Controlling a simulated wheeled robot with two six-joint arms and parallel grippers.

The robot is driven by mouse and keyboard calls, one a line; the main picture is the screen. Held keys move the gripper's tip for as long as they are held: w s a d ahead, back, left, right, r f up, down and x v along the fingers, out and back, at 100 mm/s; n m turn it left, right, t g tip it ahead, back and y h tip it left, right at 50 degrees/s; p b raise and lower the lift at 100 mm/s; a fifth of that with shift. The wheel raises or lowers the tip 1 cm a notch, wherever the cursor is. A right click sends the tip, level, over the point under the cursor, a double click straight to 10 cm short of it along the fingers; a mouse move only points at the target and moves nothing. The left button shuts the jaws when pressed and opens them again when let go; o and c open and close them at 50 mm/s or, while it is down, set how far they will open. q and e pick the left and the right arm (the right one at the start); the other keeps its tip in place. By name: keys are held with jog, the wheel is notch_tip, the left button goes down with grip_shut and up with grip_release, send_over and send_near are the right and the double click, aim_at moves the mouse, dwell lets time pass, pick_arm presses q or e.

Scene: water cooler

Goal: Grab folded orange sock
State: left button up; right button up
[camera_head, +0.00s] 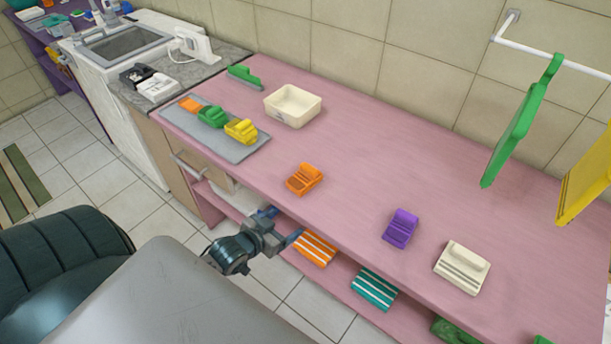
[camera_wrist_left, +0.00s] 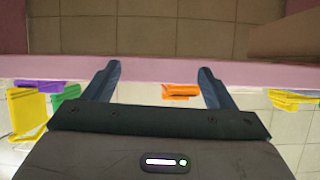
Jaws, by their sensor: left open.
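The folded orange sock (camera_head: 304,179) lies on the pink counter near its front edge in the head view. It also shows in the left wrist view (camera_wrist_left: 180,91), in the gap between the fingers, nearer the right-hand one and farther off. My left gripper (camera_head: 282,225) is open and empty. It is in front of the counter's front edge, below and to the left of the sock in the head view, and not touching it. Its two fingers show spread in the left wrist view (camera_wrist_left: 158,70). My right gripper is not in view.
A purple folded item (camera_head: 400,228) and a cream one (camera_head: 462,268) lie to the right. A grey mat (camera_head: 252,151) with orange, green and yellow items and a cream tub (camera_head: 291,106) are to the left. A lower shelf holds an orange striped item (camera_head: 314,250).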

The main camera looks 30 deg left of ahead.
pick_arm(q)
notch_tip(320, 180, up, 3)
jog(key=t+h, duration=0.2)
jog(key=t, duration=0.3)
send_near(306, 170)
jog(key=w+b, duration=0.2)
jog(key=b, duration=0.2)
jog(key=shift+w+a+f, duration=0.1)
jog(key=shift+w, duration=0.15)
jog(key=shift+w+b, duration=0.2)
jog(key=shift+b, duration=0.4)
jog(key=shift+w+r+b, duration=0.25)
jog(key=shift+w+b, duration=0.05)
jog(key=shift+b, duration=0.05)
jog(key=shift+w+b, duration=0.1)
jog(key=shift+b, duration=0.25)
jog(key=w+b, duration=0.2)
jog(key=b, duration=0.1)
jog(key=w+d+b, duration=0.1)
jog(key=b, duration=0.2)
jog(key=shift+w+d+f, duration=0.1)
jog(key=shift+w+f, duration=0.15)
jog(key=shift+w, duration=0.15)
jog(key=shift+w+d+r, duration=0.15)
jog(key=shift+w, duration=0.4)
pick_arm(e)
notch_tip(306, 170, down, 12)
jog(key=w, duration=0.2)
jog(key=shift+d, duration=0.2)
